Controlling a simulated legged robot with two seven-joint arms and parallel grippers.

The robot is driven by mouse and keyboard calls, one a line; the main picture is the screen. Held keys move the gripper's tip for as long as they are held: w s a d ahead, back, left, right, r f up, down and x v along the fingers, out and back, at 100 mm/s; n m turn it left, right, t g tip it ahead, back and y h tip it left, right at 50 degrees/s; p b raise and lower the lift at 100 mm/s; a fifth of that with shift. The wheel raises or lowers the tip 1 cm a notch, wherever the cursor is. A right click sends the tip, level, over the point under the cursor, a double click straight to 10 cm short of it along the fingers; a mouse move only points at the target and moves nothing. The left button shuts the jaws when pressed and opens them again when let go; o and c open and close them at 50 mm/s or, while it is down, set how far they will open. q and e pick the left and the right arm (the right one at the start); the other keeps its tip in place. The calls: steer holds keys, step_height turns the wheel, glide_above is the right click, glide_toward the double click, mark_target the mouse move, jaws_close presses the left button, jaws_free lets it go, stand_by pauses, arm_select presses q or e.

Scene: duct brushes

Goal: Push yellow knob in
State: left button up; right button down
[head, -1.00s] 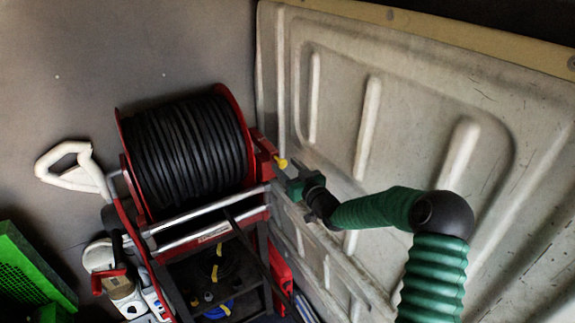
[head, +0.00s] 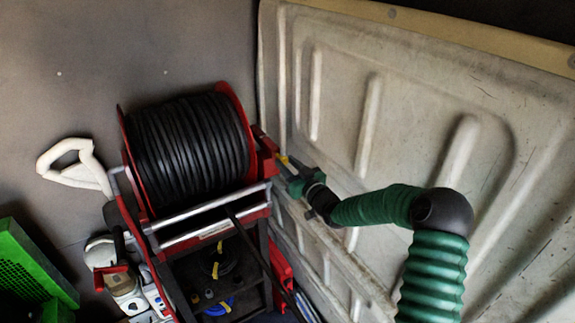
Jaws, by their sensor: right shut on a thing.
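The yellow knob (head: 284,160) sits on the red bracket at the right side of the hose reel (head: 188,150). It is small and partly hidden by my gripper. My right gripper (head: 288,172) reaches in from the right on its green-sleeved arm and is at the knob. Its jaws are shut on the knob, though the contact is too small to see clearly. My left gripper is not in view.
A pale ribbed panel (head: 400,110) stands close behind my right arm. A white-handled tool (head: 75,165) and a green crate (head: 30,265) are at the left. Cables lie on the shelf under the reel.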

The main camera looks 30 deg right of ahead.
steer(key=shift+f, duration=0.2)
stand_by(0.6)
steer(key=shift+w, duration=0.1)
steer(key=shift+w+b, duration=0.9)
steer(key=shift+b, duration=0.05)
steer(key=shift+r, duration=0.15)
steer(key=c, duration=1.3)
jaws_free()
steer(key=shift+w, duration=0.1)
steer(key=shift+o, duration=1.1)
steer(key=shift+w+d, duration=0.2)
